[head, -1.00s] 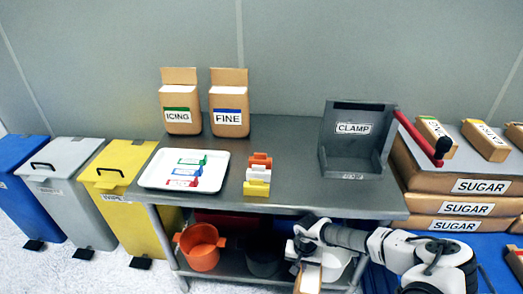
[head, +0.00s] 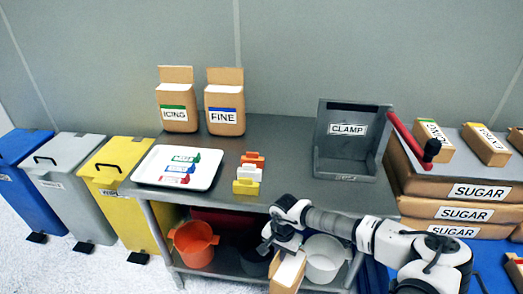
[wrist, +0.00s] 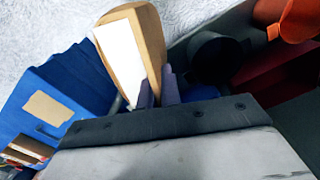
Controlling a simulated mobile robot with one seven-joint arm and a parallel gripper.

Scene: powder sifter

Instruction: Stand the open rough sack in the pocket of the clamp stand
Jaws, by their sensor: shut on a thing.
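My gripper (head: 282,247) is shut on a brown sack (head: 287,272) in front of the metal table, low in the head view. In the wrist view the sack (wrist: 150,40) sits at the fingers (wrist: 158,92) and shows a white face; no lettering on it is legible, so I cannot confirm that it is the rough one. The grey clamp stand (head: 347,152), marked CLAMP, stands on the right of the table with a red lever (head: 408,136) at its right side. Its pocket looks empty. My gripper and the sack are apart from it, lower and to the left.
Sacks marked ICING (head: 177,118) and FINE (head: 226,122) stand at the back of the table (head: 280,140). A white tray (head: 150,180) and coloured clips (head: 247,186) lie in front. Stacked sugar sacks (head: 470,205) are at right. An orange pot (head: 194,245) and a white bucket (head: 322,262) are below.

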